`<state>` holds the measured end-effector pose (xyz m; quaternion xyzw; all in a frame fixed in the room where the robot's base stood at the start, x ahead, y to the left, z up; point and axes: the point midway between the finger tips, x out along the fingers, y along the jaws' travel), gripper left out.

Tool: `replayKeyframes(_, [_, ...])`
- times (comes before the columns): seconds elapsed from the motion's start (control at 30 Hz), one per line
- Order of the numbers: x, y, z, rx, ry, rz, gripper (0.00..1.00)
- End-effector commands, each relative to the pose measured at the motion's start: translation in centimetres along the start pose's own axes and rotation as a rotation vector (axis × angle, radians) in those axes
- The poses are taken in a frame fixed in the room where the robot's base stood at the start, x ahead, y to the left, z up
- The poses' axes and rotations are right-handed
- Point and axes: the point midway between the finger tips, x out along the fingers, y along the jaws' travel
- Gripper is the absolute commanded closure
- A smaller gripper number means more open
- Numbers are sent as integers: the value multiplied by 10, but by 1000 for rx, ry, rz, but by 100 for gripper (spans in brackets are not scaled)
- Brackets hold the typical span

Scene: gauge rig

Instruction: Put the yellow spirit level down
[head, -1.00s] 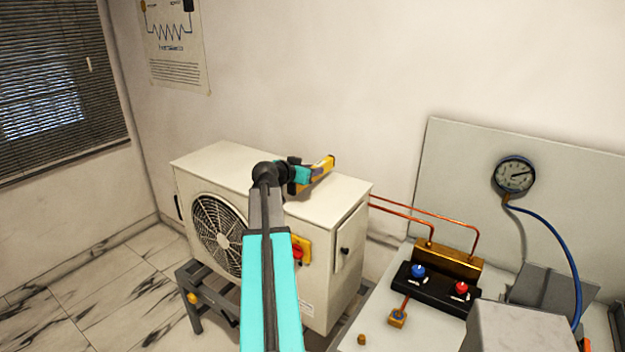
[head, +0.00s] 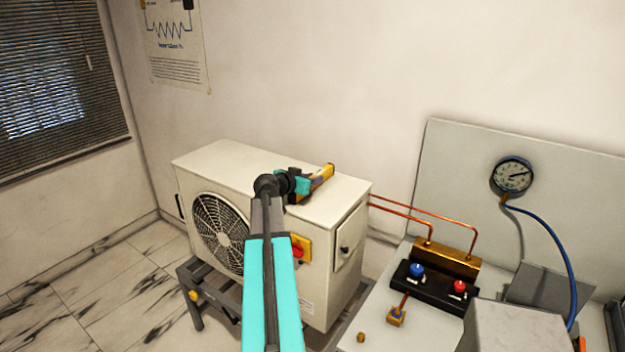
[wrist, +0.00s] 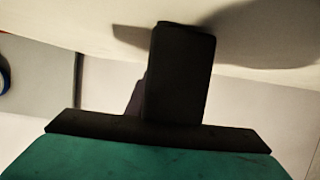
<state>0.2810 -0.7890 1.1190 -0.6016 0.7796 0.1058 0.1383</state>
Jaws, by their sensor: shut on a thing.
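The yellow spirit level (head: 326,172) is at the top of the white outdoor unit (head: 240,166) in the head view, near its back right part. My gripper (head: 309,184) is shut on the level, partly hiding it. The level is low over the unit's top; I cannot tell whether it touches. In the wrist view a dark finger of my gripper (wrist: 180,75) shows close to a pale surface with a shadow on it. The level itself cannot be made out there.
Copper pipes (head: 425,211) run from the unit to a manifold with blue and red knobs (head: 438,284) on the bench at right. A gauge (head: 513,176) with a blue hose is on the panel behind. The unit's top left is clear.

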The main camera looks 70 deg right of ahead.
Motion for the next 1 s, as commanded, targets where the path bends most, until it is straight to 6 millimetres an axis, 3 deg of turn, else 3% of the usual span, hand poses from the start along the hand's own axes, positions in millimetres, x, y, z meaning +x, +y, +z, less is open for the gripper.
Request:
replayKeyframes(0.07, [1,0,1,0,1,0,100])
replayKeyframes(0.1, [1,0,2,0,0,0,77])
replayKeyframes(0.2, [0,0,1,0,0,0,60])
replayKeyframes(0.67, [0,0,-1,0,0,1,60])
replayKeyframes(1.0, [-34,1,2,1,2,-1,60])
